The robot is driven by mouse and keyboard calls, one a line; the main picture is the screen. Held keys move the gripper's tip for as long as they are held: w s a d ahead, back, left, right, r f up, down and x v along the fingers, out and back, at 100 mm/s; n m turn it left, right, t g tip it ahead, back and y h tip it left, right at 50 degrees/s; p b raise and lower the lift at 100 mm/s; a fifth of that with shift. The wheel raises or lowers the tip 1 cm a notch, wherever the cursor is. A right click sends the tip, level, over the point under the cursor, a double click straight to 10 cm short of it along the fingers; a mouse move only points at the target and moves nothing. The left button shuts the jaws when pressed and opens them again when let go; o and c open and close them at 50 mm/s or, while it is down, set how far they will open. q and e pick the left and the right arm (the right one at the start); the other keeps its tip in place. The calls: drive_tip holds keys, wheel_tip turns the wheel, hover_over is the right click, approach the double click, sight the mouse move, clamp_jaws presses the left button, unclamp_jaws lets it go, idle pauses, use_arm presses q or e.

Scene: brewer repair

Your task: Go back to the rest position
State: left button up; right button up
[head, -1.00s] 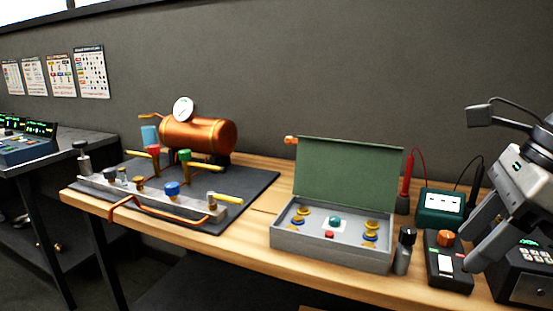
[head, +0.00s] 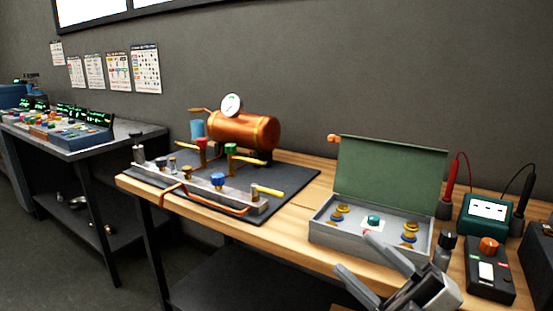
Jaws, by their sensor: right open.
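My right gripper (head: 357,254) is at the lower right of the head view, in front of the grey box (head: 330,238) with the raised green lid (head: 388,175). Its two grey fingers point up and to the left. They are spread apart with nothing between them. One finger overlaps the front wall of the box in the picture; I cannot tell whether it touches. My left gripper is out of view.
The wooden bench (head: 292,213) carries a copper boiler (head: 243,131) and a valve manifold on a dark mat (head: 292,178). A green meter (head: 485,213) and a black device with an orange knob (head: 489,268) stand at right. A second table (head: 60,147) is at left.

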drive_tip(key=s+d+f+m+t+h, duration=0.1)
drive_tip(key=d+f+m+h, duration=0.1)
drive_tip(key=f+m+h, duration=0.65)
drive_tip(key=s+d+f+m+t+h, duration=0.1)
drive_tip(key=f+m+h, duration=0.4)
drive_tip(key=f+m, duration=0.55)
drive_tip(key=s+a+f+m+g+h, duration=0.1)
drive_tip(key=s+f+m+g+h, duration=0.1)
drive_tip(key=s+f+g, duration=0.3)
drive_tip(key=s+f+m, duration=0.1)
drive_tip(key=s+f, duration=0.3)
drive_tip(key=f, duration=0.4)
drive_tip(key=shift+c, duration=0.4)
